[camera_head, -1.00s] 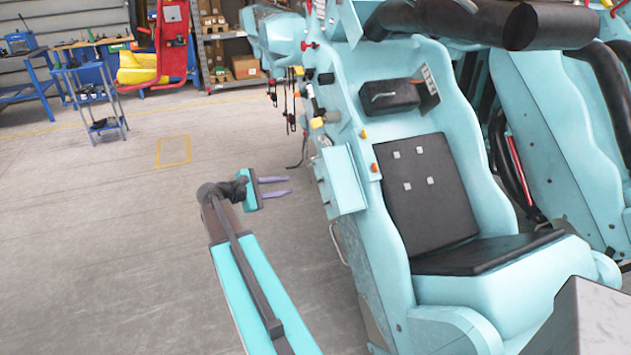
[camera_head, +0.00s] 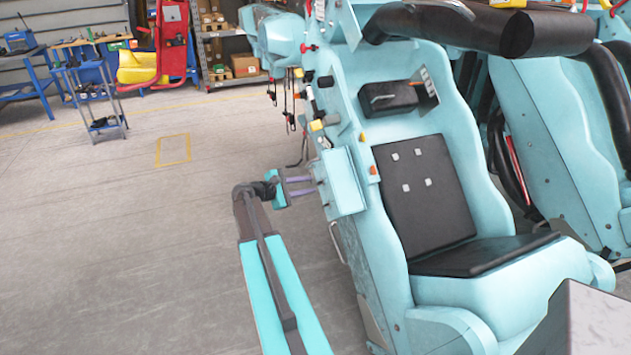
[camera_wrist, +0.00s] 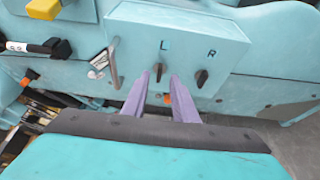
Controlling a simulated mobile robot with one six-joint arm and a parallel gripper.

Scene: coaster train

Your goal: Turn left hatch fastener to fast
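The light-blue hatch box (camera_head: 345,182) projects from the side of the coaster car. In the wrist view its panel (camera_wrist: 185,40) carries the letters L and R. A dark left fastener (camera_wrist: 159,72) is below L and looks roughly upright. The dark right fastener (camera_wrist: 202,78) is below R and is slightly tilted. My gripper (camera_wrist: 161,77) has its two purple fingers apart, with the left fastener seen between the fingertips. I cannot tell whether they touch it. In the head view my gripper (camera_head: 313,185) is at the box's left side.
The car's seat (camera_head: 425,190) is right of the box. Open floor (camera_head: 130,240) lies to the left. A blue cart (camera_head: 97,100) stands far back.

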